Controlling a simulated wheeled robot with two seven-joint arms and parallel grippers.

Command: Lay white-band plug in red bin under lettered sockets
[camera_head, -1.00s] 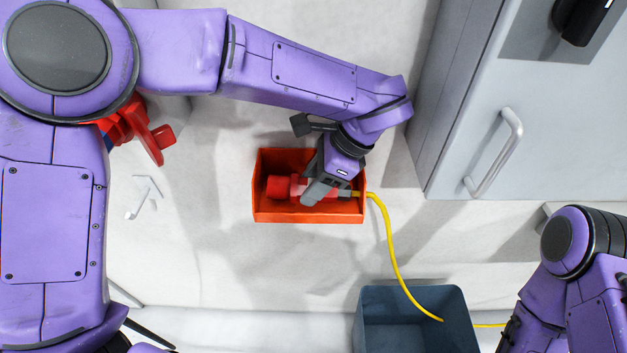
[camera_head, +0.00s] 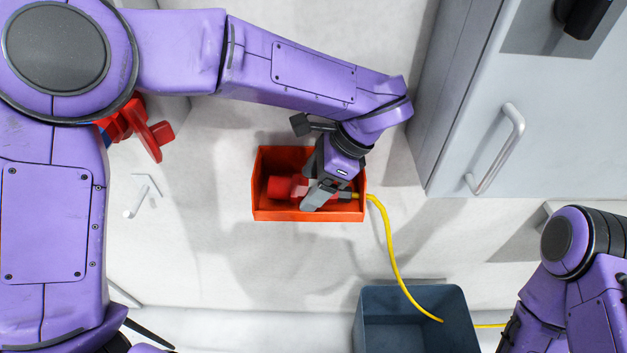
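The red bin (camera_head: 262,212) sits on the pale surface in the middle of the view. A red plug (camera_head: 283,188) lies inside it, with its yellow cable (camera_head: 384,225) running out over the bin's right side. A white band on the plug cannot be made out. My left gripper (camera_head: 318,192) reaches down into the bin at the plug's cable end. Its grey fingers look parted around the plug, which they partly cover. The lettered sockets are not seen. My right arm shows at the lower right, but its gripper is out of view.
A dark blue-grey bin (camera_head: 365,305) stands at the bottom, with the yellow cable passing over it. A grey cabinet (camera_head: 555,130) with a handle (camera_head: 500,150) fills the upper right. A red object (camera_head: 150,135) is partly hidden behind my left arm.

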